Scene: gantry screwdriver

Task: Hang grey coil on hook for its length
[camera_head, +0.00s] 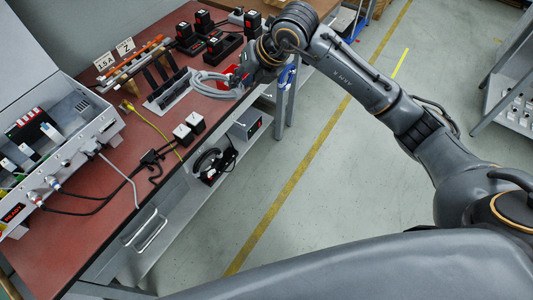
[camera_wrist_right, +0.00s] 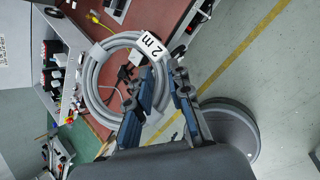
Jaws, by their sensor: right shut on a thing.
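The grey coil (camera_head: 210,76) is a thick looped cable held above the far end of the red-brown bench. My right gripper (camera_head: 256,70) is shut on the coil's right side. In the right wrist view the coil (camera_wrist_right: 89,88) shows as a round ring with a white tag (camera_wrist_right: 152,45) reading "2 m". The fingers of my right gripper (camera_wrist_right: 165,82) show at the ring's right side. A blue loop (camera_head: 288,75) hangs at the bench's far right edge; the hooks there are too small to make out. My left gripper is not in view.
The bench (camera_head: 110,203) holds a grey control box (camera_head: 75,150), small black-and-red devices (camera_head: 203,22), white number signs (camera_head: 125,45) and a yellow cable (camera_head: 150,122). A lower shelf (camera_head: 175,230) carries a black coil. Open floor with a yellow line lies to the right.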

